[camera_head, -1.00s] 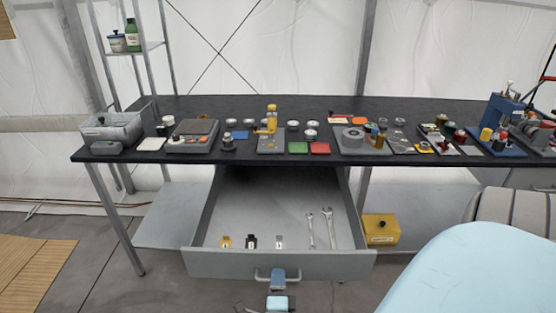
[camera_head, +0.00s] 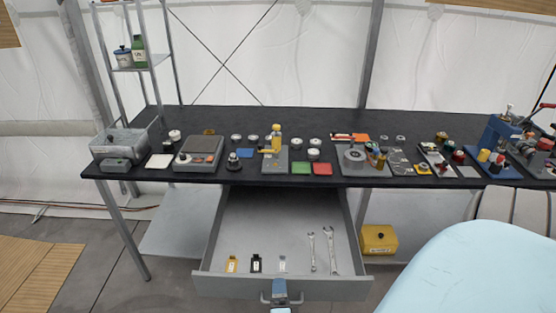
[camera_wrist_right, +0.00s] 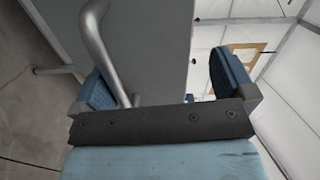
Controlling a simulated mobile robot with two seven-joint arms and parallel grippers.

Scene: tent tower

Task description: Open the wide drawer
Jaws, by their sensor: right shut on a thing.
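The wide grey drawer (camera_head: 345,287) under the black workbench is pulled well out, and its inside shows from above. Its curved metal handle (camera_head: 264,297) is at the middle of the front, close to the lower picture edge. My right gripper (camera_head: 280,289) is at this handle and shut on it. In the right wrist view the handle (camera_wrist_right: 95,35) runs down between the blue finger pads, close to the left one, beside the grey drawer front (camera_wrist_right: 150,50). My left gripper is in neither view.
Two wrenches (camera_head: 329,250) and several small tags (camera_head: 256,263) lie in the drawer. The workbench (camera_head: 215,118) carries a scale, a metal bin and other small items. A yellow box (camera_head: 379,239) stands right of the drawer. A pale blue rounded surface (camera_head: 470,260) fills the lower right.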

